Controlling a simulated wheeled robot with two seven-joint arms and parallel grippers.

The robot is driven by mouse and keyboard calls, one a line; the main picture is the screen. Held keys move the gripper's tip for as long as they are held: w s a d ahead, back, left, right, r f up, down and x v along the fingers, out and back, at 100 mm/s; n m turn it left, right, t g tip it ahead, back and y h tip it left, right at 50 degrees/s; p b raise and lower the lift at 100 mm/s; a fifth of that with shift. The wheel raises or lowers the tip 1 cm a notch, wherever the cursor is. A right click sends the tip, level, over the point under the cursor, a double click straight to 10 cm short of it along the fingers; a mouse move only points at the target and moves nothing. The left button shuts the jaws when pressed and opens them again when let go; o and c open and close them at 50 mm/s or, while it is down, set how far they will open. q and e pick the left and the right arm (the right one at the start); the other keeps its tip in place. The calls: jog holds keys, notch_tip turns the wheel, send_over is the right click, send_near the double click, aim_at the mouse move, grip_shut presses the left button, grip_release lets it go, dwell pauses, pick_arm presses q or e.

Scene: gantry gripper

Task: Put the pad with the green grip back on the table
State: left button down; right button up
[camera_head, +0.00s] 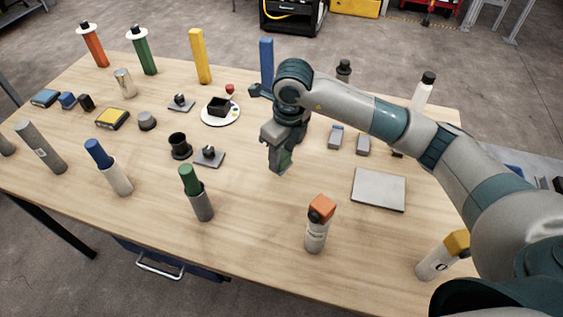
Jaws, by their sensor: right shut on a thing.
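My right gripper (279,163) points down above the middle of the table (255,215), and its arm comes in from the right. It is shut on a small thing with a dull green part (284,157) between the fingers. This seems to be the pad with the green grip. Most of it is hidden by the fingers, and the gap below it is hard to judge. My left gripper is not in view.
A green-topped cylinder (195,193) and an orange-topped bottle (317,227) stand near the front. A flat grey plate (379,189) lies to the right. A round white plate (221,113) holds small things behind left. Bare wood lies below the gripper.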

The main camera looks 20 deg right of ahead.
aim_at(282, 166)
jog(key=shift+f, duration=0.1)
jog(key=shift+f, duration=0.25)
notch_tip(282, 166, down, 2)
jog(key=shift+p, duration=0.75)
jog(key=shift+f, duration=0.65)
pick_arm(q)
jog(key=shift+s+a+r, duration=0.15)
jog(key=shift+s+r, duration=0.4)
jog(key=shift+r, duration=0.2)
pick_arm(e)
jog(key=shift+f, duration=0.15)
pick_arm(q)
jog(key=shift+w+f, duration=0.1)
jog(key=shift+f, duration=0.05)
pick_arm(e)
jog(key=o, duration=1)
jog(key=shift+o, duration=0.2)
